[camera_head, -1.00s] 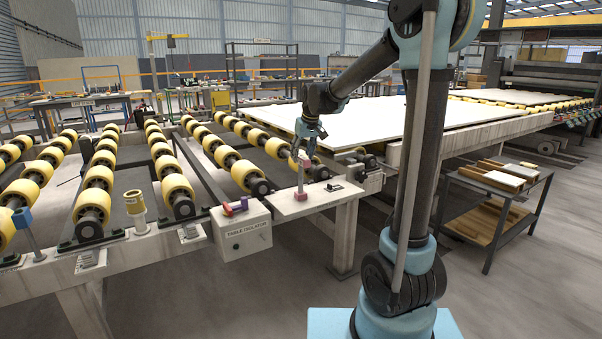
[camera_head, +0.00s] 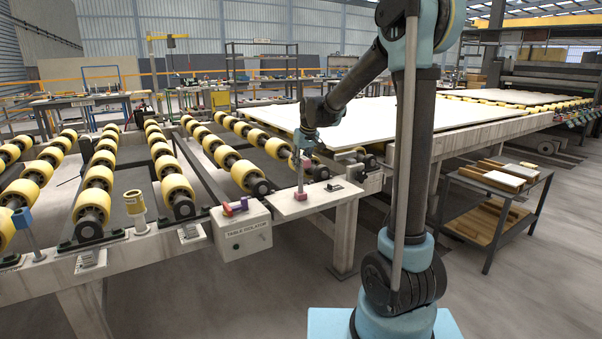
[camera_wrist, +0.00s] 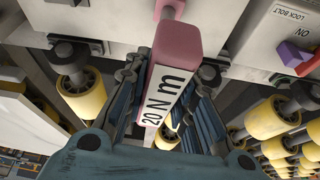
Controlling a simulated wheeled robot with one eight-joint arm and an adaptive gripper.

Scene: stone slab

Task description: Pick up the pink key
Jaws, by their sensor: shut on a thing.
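In the wrist view the key (camera_wrist: 181,38) shows a pink block and a white face marked "20 N m". My gripper (camera_head: 303,150) is around the upper part of the key. In the wrist view my gripper (camera_wrist: 172,80) has its blue and dark fingers on both sides of the white part. It is shut on the key. The fingers partly hide the key's sides.
A white isolator box (camera_head: 242,231) with a red and purple knob stands just left of the key. Yellow rollers (camera_head: 176,188) fill the left. A large pale slab (camera_head: 400,118) lies behind to the right. A small cart (camera_head: 497,205) stands at the right.

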